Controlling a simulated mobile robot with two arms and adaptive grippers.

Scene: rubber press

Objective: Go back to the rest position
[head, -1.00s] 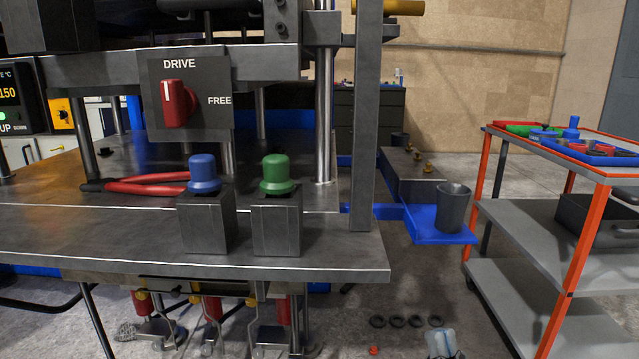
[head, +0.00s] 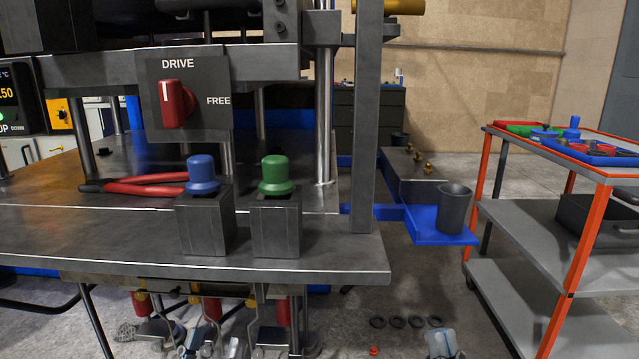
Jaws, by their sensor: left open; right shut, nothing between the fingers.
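My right gripper (head: 440,344) shows at the bottom edge, right of centre, low in front of the floor. Its pale fingertips are together with nothing between them. My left gripper (head: 210,349) is only partly in view at the bottom edge, below the press table (head: 120,240). Its pale fingertips stand apart, and no held thing shows. Most of both grippers and my arms is cut off by the frame. The blue button (head: 202,172) and the green button (head: 276,174) stand on dark boxes on the table. Neither gripper touches them.
The red selector knob (head: 174,103) has its white mark up towards DRIVE. Red-handled pliers (head: 145,186) lie on the table. A dark cup (head: 454,208) stands on a blue shelf. An orange-framed cart (head: 583,240) stands right. Several black rings (head: 397,322) lie on the floor.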

